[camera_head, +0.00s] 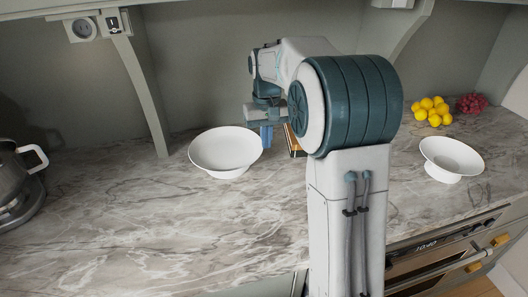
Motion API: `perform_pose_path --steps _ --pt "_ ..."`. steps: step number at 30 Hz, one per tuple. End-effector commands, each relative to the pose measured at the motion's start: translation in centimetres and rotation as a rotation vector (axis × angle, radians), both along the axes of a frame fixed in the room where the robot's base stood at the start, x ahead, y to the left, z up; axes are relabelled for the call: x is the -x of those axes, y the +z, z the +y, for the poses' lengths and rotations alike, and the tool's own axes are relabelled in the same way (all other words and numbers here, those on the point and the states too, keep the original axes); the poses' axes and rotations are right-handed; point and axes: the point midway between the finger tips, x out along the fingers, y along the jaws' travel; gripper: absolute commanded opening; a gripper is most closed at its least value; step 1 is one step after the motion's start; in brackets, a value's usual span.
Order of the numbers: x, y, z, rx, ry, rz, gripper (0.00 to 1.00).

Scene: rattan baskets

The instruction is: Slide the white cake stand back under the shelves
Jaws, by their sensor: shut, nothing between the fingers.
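A wide white footed dish (226,149), which looks like the cake stand, stands upright on the marble counter left of my arm. A second white footed dish (452,157) stands on the counter to the right, near the front edge above the oven. My gripper (266,138) points down just beside the right rim of the left dish. Its blue fingers are shut and hold nothing. I cannot tell whether they touch the rim. The shelves (240,4) show only as a strip at the top, with brackets coming down to the counter.
A kettle (12,190) stands at the left edge. Yellow fruit (432,111) and red grapes (472,103) lie at the back right. A brown box-like thing (294,144) is partly hidden behind my arm. The left bracket (148,90) meets the counter beside the left dish. The front left counter is clear.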

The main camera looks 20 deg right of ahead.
Motion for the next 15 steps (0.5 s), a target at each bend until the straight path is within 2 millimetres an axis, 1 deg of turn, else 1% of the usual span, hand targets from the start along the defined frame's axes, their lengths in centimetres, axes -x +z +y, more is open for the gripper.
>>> perform_pose_path --steps 2,4,7,11,15 --pt "-0.1 0.4 0.3 0.000 0.017 -0.001 0.00" --pt "-0.1 0.5 0.9 0.000 0.071 0.001 0.00" --pt "-0.4 0.4 2.7 0.000 0.234 0.002 0.00" --pt "-0.8 0.3 6.1 0.003 0.564 0.003 0.00" --pt "-1.0 0.3 9.8 0.003 0.944 0.005 0.00"
